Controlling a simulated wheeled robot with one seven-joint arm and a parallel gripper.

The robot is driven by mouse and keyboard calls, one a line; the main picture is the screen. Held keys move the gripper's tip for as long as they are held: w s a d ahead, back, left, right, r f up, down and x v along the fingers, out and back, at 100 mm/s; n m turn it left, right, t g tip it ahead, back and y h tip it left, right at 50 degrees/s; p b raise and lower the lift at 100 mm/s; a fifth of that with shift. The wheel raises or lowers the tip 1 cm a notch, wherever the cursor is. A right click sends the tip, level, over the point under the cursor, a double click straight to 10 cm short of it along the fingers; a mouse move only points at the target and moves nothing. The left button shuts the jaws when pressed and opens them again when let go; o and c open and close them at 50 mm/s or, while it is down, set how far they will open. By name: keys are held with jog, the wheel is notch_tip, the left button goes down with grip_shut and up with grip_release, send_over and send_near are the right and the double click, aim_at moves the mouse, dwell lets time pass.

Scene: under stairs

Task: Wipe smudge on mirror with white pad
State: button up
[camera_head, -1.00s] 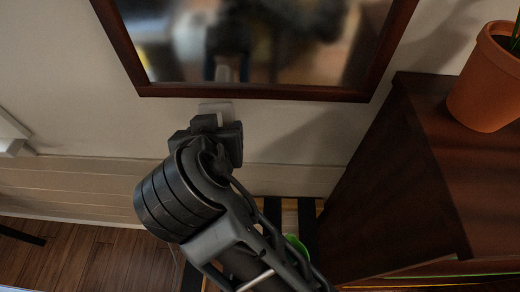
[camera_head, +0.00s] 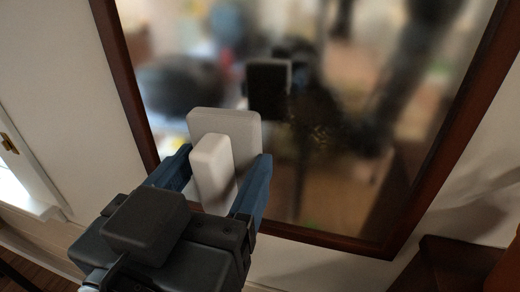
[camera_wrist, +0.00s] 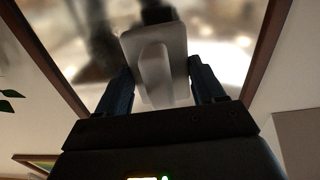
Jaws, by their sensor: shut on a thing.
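The mirror (camera_head: 370,60) has a dark reddish-brown frame and fills much of the head view; its glass also shows in the wrist view (camera_wrist: 222,60). A faint patch of brownish specks (camera_head: 319,136) shows on the glass, right of the pad; I cannot be sure it is the smudge. The white pad (camera_head: 243,125) is a rounded plate with a block handle. My gripper (camera_head: 221,162) is shut on the handle, one blue finger on each side. In the wrist view the pad (camera_wrist: 178,45) faces the glass. A dark reflected block appears apart from it, so the pad seems off the glass.
The mirror's lower frame (camera_head: 340,242) runs below and right of my gripper. Dark wooden furniture (camera_head: 455,265) stands at the lower right. Pale wall (camera_head: 50,90) lies left of the mirror.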

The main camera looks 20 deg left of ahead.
aim_at(356, 133)
jog(key=shift+w+a, duration=0.1)
jog(key=shift+w, duration=2.3)
jog(key=shift+w, duration=0.95)
jog(key=shift+d, duration=1.9)
jog(key=shift+w+d+p, duration=0.2)
jog(key=shift+d, duration=1.85)
jog(key=shift+w+d+p, duration=0.15)
jog(key=shift+d, duration=1.85)
jog(key=a, duration=0.8)
jog(key=a+b, duration=0.1)
jog(key=a, duration=0.3)
jog(key=shift+s, duration=0.3)
jog(key=shift+d, duration=2.1)
